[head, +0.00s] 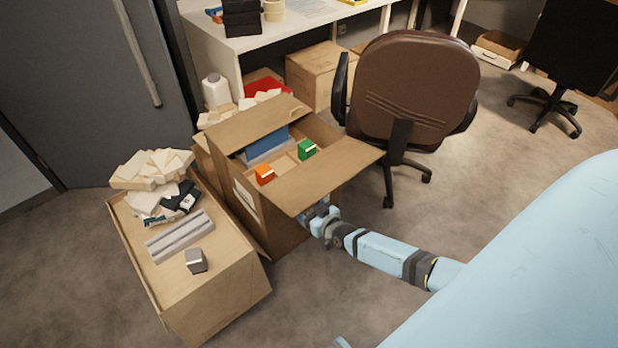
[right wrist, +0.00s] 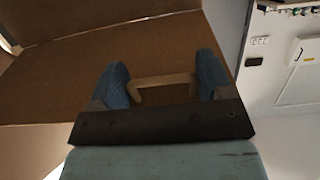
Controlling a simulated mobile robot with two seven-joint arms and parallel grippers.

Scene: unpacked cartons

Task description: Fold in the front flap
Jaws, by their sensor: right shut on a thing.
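The open carton (head: 270,225) stands on the floor in the middle of the head view. Its front flap (head: 325,181) sticks outward, roughly level, toward my right arm. My right gripper (head: 313,213) is at the flap's outer edge, partly hidden beneath it, and is shut on the flap. In the right wrist view, the gripper's two blue fingers (right wrist: 163,85) stand apart against the brown cardboard (right wrist: 120,55). The exact contact is hard to see. My left gripper is not in view.
An orange block (head: 264,175), a green block (head: 306,149) and a blue item (head: 266,145) show in the carton. A second carton (head: 222,297) bearing packing pieces stands left. An office chair (head: 415,85) stands close behind right. Floor at right (head: 480,190) is clear.

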